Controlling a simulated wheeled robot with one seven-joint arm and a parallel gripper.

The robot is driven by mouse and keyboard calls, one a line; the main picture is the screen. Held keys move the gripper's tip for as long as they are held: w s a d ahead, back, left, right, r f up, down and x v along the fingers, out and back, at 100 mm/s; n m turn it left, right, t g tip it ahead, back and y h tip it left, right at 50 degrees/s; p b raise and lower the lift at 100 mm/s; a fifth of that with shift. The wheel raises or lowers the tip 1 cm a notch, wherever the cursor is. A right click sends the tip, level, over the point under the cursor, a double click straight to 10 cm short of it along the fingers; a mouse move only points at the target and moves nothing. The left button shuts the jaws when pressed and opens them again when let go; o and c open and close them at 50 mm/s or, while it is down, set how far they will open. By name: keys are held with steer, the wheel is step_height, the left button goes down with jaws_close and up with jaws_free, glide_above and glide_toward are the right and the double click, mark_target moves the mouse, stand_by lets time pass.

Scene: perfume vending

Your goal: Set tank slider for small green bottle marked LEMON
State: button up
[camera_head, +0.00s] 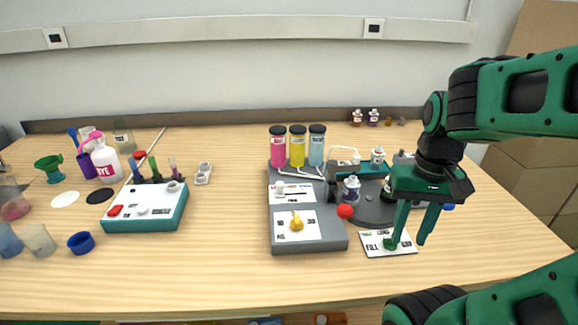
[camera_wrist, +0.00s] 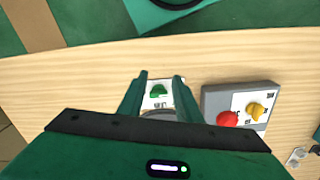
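The grey dispenser (camera_head: 310,237) stands mid-table with pink (camera_head: 278,150), yellow (camera_head: 297,148) and blue (camera_head: 317,147) tanks. Its upper white panel (camera_head: 291,192) seems to bear a slider; its small marks are unreadable. A yellow knob (camera_head: 296,223) sits on the lower panel and also shows in the wrist view (camera_wrist: 255,110). My gripper (camera_head: 409,240) is open, fingers pointing down over the white FILL card (camera_head: 374,248), right of the dispenser. A green knob (camera_wrist: 158,90) on the card appears between the fingers (camera_wrist: 160,76), with a gap each side. I cannot identify the LEMON bottle.
A red ball-shaped part (camera_head: 345,211) is at the dispenser's right edge. Small bottles (camera_head: 352,187) stand on the dark round platform (camera_head: 370,209), partly hidden by my gripper. A teal-and-white box (camera_head: 146,224) stands left.

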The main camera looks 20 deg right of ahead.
steer(key=shift+w, duration=0.35)
steer(key=shift+o, duration=0.9)
steer(key=shift+s+r, duration=0.15)
steer(key=shift+s, duration=0.05)
step_height(320, 180, up, 6)
steer(key=r+m, duration=0.1)
steer(key=m, duration=0.5)
glide_above(279, 182)
step_height(279, 182, down, 10)
steer(key=shift+s+f, duration=0.1)
